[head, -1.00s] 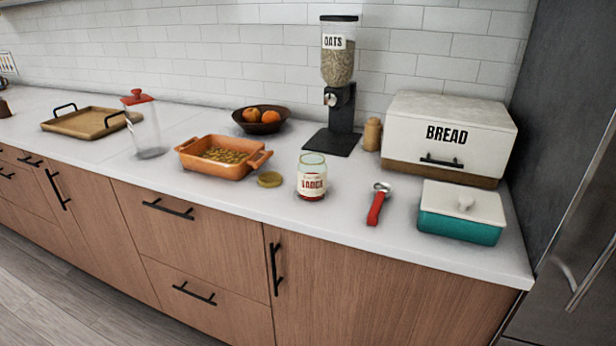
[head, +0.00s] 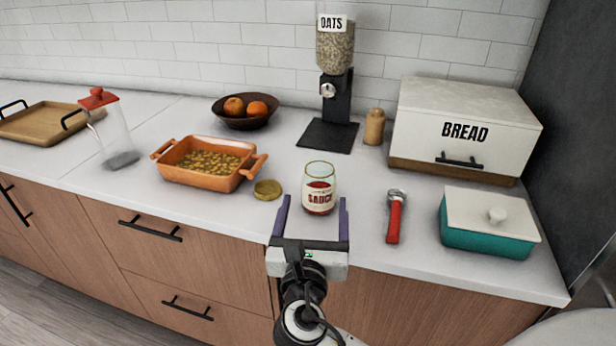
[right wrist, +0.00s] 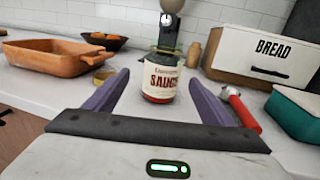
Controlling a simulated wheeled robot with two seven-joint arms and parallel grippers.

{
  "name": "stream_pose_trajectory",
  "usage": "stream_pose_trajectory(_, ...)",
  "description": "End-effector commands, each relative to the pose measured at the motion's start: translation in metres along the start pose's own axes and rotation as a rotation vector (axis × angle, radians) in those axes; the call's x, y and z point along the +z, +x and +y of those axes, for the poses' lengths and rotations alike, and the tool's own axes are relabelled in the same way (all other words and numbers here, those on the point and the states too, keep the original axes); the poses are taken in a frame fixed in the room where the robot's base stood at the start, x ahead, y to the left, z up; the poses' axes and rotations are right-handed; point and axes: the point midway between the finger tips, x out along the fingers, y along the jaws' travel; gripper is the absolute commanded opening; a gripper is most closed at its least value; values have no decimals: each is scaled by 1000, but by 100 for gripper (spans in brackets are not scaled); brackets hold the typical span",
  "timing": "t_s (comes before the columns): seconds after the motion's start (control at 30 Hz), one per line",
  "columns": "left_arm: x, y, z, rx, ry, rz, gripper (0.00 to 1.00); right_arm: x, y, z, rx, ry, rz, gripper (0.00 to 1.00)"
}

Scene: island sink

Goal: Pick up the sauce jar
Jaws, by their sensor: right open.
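The sauce jar (head: 319,190) is a clear glass jar with red sauce and a cream label, upright and without a lid near the counter's front edge. A gold lid (head: 267,190) lies on the counter to its left. My right gripper (head: 313,204) is open and empty at the counter's front edge, its purple fingers pointing at the jar. In the right wrist view the jar (right wrist: 160,82) stands just beyond and between the spread fingertips. I cannot tell whether they touch it. My left gripper is not in view.
An orange baking dish (head: 167,172) of food stands left of the jar. A red-handled tool (head: 394,220) and a teal box with a white lid (head: 488,238) lie to the right. Behind are an oats dispenser (head: 336,105), a wooden shaker (head: 374,127) and a bread box (head: 465,125).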

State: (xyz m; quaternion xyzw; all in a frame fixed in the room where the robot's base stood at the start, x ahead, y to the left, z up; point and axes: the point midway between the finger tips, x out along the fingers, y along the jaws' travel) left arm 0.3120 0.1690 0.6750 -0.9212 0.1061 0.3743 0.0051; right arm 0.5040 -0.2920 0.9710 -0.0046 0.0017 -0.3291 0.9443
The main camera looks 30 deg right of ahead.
Motion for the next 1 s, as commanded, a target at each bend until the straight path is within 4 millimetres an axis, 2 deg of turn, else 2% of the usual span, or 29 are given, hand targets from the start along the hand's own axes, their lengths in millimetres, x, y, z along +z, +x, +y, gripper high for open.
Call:
stream_pose_trajectory(0.1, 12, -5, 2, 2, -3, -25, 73, 2, 19, 0, -1, 1, -2, 77)
stream_pose_trajectory(0.27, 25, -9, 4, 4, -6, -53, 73, 1, 32, 0, 1, 2, 0, 77)
stream_pose_trajectory(0.37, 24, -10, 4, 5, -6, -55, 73, 2, 41, 0, 0, 1, 0, 77)
stream_pose_trajectory(0.6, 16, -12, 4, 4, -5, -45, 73, 4, 76, -1, 1, 2, 0, 77)
stream_pose_trajectory(0.73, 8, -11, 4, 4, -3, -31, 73, 3, 84, 0, 2, 3, 3, 77)
stream_pose_trajectory(0.93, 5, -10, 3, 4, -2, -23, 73, 3, 84, 0, 2, 3, 3, 77)
stream_pose_trajectory(1.0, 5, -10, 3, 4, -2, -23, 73, 3, 84, 0, 2, 3, 3, 65)
